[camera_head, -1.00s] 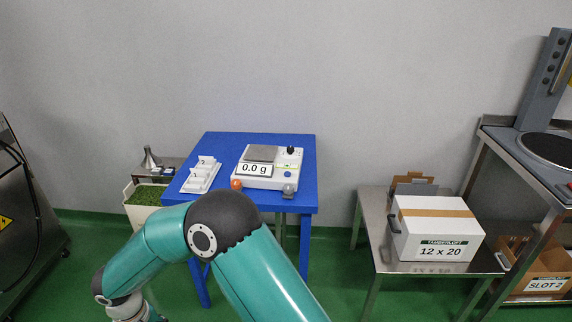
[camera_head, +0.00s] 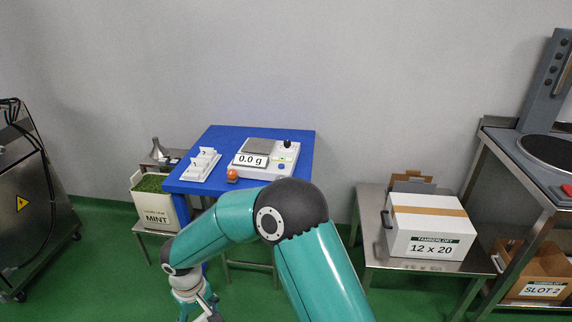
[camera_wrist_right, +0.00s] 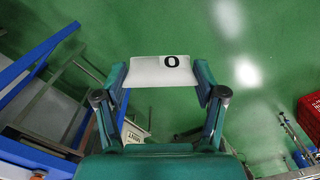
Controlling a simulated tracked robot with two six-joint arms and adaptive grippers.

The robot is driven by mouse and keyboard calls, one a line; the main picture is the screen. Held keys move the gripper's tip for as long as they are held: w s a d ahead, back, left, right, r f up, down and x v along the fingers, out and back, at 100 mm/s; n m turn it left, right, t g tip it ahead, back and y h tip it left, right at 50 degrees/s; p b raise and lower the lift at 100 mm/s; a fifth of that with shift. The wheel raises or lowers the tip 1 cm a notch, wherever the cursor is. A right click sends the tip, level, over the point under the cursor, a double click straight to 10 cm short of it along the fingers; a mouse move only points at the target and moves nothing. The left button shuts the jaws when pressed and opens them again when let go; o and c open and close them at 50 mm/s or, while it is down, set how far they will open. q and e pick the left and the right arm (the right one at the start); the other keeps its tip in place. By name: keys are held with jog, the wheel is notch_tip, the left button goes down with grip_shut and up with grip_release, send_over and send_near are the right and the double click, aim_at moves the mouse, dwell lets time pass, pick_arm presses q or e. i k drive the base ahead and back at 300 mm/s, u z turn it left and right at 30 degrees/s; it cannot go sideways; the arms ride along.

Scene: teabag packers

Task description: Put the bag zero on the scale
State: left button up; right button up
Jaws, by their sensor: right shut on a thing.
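The bag zero (camera_wrist_right: 148,71) is a white flat packet with a black 0. In the right wrist view it is held between the fingertips of my right gripper (camera_wrist_right: 162,80), above green floor. In the head view my right gripper (camera_head: 205,312) is low at the bottom edge, partly cut off, in front of the blue table; the bag cannot be made out there. The scale (camera_head: 266,157) is white with a grey plate (camera_head: 258,145), stands on the blue table and reads 0.0 g. Its plate is empty. My left gripper is not in view.
The blue table (camera_head: 225,138) also bears a white rack (camera_head: 199,168) with small upright packets, left of the scale. A MINT bin (camera_head: 154,208) stands left of the table. A carton (camera_head: 428,227) sits on a steel table to the right. My right arm covers the table's front right.

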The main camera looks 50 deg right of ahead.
aim_at(257, 148)
jog(key=z, duration=0.95)
jog(key=i, duration=1)
jog(key=z, duration=0.15)
